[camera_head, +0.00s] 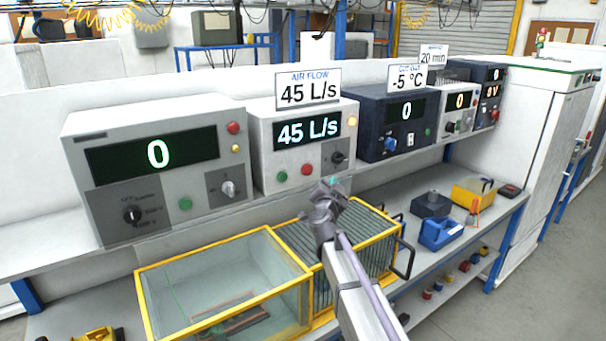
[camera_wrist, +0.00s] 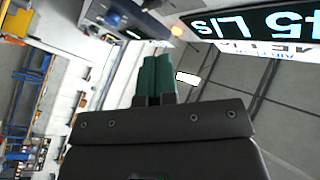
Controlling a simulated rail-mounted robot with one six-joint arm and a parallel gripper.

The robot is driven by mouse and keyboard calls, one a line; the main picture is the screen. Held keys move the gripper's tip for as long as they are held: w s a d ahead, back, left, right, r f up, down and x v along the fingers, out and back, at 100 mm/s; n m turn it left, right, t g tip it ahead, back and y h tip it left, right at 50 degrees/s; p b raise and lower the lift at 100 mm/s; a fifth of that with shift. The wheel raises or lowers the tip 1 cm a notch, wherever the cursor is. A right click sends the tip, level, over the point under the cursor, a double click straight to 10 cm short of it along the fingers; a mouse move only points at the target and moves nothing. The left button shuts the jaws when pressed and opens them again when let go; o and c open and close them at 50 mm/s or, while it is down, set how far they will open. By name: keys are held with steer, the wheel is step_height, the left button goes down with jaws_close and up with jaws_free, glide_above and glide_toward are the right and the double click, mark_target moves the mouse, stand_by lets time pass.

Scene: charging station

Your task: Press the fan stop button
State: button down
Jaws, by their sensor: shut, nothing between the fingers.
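The fan unit (camera_head: 262,150) is a white box on the shelf with an "AIR FLOW 45 L/s" sign on top. Its display (camera_head: 308,131) reads 45 L/s and shows inverted at the top right of the wrist view (camera_wrist: 270,22). Below the display are a green button (camera_head: 282,176), a red button (camera_head: 307,169) and a dark knob (camera_head: 338,157). A yellow lamp (camera_head: 352,121) is lit at its upper right. My gripper (camera_head: 334,182) is in front of the unit's lower right, right of and below the red button. Its green fingers (camera_wrist: 157,75) are together and empty. Neither button is discernible in the wrist view.
A grey unit (camera_head: 155,165) reading 0 stands left; a dark blue unit (camera_head: 400,125) reading 0 stands right. Below my gripper are a yellow-framed glass tank (camera_head: 225,285) and a ribbed yellow-framed box (camera_head: 370,235). A blue tool (camera_head: 440,232) lies on the bench.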

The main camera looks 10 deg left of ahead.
mark_target(307, 170)
stand_by(0.3)
steer(key=shift+w+a, duration=1.5)
steer(key=shift+w, duration=0.15)
steer(key=shift+w+a, duration=1.45)
steer(key=shift+w, duration=0.2)
steer(key=shift+w+a, duration=0.25)
steer(key=shift+w, duration=0.05)
steer(key=shift+w+a, duration=0.25)
steer(key=shift+s+d, duration=0.1)
stand_by(0.4)
steer(key=shift+s+d, duration=0.4)
steer(key=shift+s, duration=0.1)
